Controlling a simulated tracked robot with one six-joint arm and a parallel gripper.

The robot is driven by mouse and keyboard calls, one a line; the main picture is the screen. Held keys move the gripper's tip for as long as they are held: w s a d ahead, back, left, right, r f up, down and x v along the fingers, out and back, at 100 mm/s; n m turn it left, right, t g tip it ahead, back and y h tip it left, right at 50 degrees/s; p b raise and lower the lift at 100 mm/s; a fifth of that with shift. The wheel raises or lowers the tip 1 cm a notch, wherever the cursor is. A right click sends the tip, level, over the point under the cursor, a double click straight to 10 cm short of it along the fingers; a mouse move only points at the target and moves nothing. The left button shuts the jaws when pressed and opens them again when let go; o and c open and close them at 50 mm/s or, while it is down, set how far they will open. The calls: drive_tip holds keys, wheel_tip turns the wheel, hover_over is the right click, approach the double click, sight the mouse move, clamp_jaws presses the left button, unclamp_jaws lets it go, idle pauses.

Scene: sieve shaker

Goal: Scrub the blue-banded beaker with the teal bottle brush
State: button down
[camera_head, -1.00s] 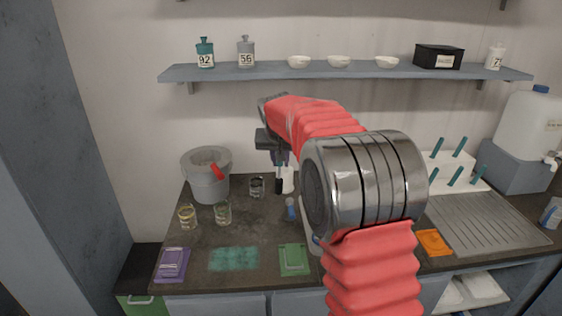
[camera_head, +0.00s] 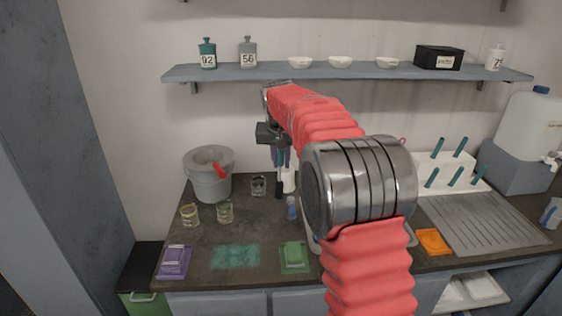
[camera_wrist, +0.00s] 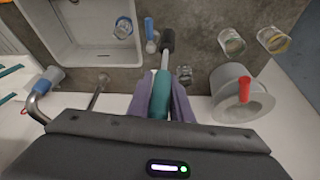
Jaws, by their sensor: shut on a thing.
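My gripper (camera_wrist: 160,98), with purple fingers, is shut on the teal handle of the bottle brush (camera_wrist: 160,95). The brush's dark head points away from the gripper in the wrist view. In the head view the brush (camera_head: 279,188) hangs with its head down above the counter, near the back wall. A clear beaker with a blue band (camera_wrist: 123,27) is at the inner right side of the white basin in the wrist view, left of the brush head and apart from it. In the head view my arm hides most of the basin.
A yellow-banded beaker (camera_head: 190,215), a clear beaker (camera_head: 225,211) and a dark-banded beaker (camera_head: 258,186) stand left. A drying rack (camera_head: 450,170) is right.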

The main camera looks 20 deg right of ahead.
drive_tip(key=c, duration=2.2)
unclamp_jaws()
clamp_jaws()
